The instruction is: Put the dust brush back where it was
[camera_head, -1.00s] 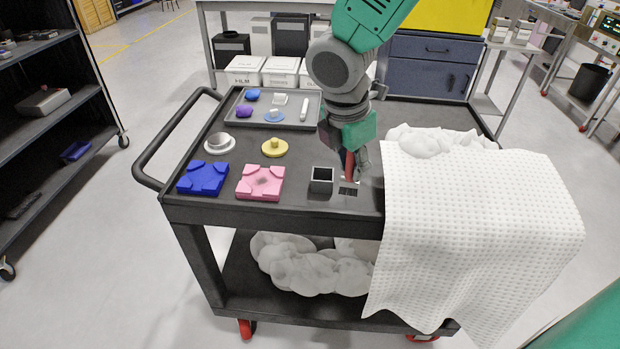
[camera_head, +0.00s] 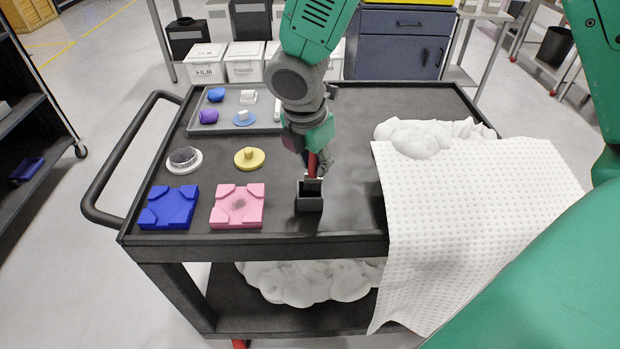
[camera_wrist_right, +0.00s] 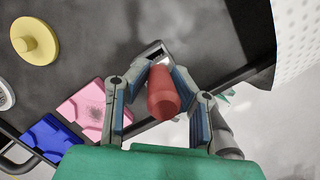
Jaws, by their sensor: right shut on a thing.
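My right gripper (camera_head: 314,162) is shut on the red handle of the dust brush (camera_head: 312,167). The brush hangs about upright over the small dark square holder (camera_head: 309,202) on the cart top. Its lower end shows at the holder's mouth; I cannot tell how far inside it is. In the right wrist view the gripper (camera_wrist_right: 161,82) has its two fingers on either side of the red brush handle (camera_wrist_right: 162,95). The holder (camera_wrist_right: 150,53) shows just past it, partly hidden. My left gripper is not in view.
A pink block (camera_head: 238,206) and a blue block (camera_head: 168,208) lie left of the holder. A yellow knobbed disc (camera_head: 249,159), a round mirror piece (camera_head: 184,160) and a grey tray (camera_head: 190,124) lie behind. A white cloth (camera_head: 470,200) covers the cart's right end.

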